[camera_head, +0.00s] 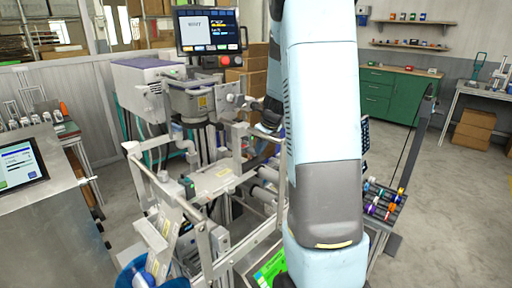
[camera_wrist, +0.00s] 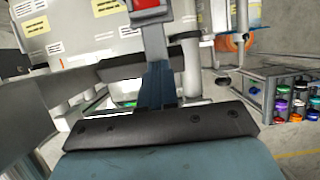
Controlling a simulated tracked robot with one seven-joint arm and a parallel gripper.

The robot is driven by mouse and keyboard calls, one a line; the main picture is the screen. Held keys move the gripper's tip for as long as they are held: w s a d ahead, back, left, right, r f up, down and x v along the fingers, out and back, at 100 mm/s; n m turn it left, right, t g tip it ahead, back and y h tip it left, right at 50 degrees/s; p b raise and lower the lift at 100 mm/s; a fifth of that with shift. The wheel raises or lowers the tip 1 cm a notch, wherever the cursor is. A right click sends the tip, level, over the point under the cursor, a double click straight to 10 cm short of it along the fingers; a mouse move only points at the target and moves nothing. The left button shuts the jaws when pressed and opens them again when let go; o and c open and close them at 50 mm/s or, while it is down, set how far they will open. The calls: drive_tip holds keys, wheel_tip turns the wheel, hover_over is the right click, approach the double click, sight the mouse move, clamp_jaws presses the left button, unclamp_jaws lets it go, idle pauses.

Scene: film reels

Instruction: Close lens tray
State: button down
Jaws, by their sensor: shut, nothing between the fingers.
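The wrist view shows my gripper (camera_wrist: 156,84), its dark fingers together with nothing held between them. The fingertips are close to a grey upright piece with a red end (camera_wrist: 150,4), and I cannot tell whether they touch it. No part is clearly recognisable as the lens tray in either view. The film machine (camera_head: 190,100), a grey and white frame with rollers and a purple-topped housing, stands left of my arm in the head view. My arm covers part of its right side. A white labelled panel (camera_wrist: 85,30) is at the upper left of the wrist view.
A monitor (camera_head: 208,30) stands above the machine. A rack of coloured reels (camera_head: 383,200) is to its right and also shows in the wrist view (camera_wrist: 297,100). A tablet (camera_head: 18,165) lies on the left counter. Open floor lies before the green cabinet (camera_head: 400,95).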

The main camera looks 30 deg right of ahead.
sight(247, 149)
drive_tip(key=s+d+r, duration=0.4)
drive_tip(key=s+r, duration=0.5)
drive_tip(key=w+a+f, duration=0.3)
drive_tip(key=w+f, duration=0.4)
drive_tip(key=f, duration=0.2)
idle(0.6)
drive_tip(key=shift+f, duration=0.1)
drive_tip(key=shift+w+a, duration=0.3)
drive_tip(key=shift+w, duration=0.5)
drive_tip(key=shift+w+a, duration=0.3)
drive_tip(key=shift+w, duration=0.5)
drive_tip(key=shift+w+a, duration=0.3)
drive_tip(key=shift+w, duration=0.5)
drive_tip(key=shift+s, duration=0.1)
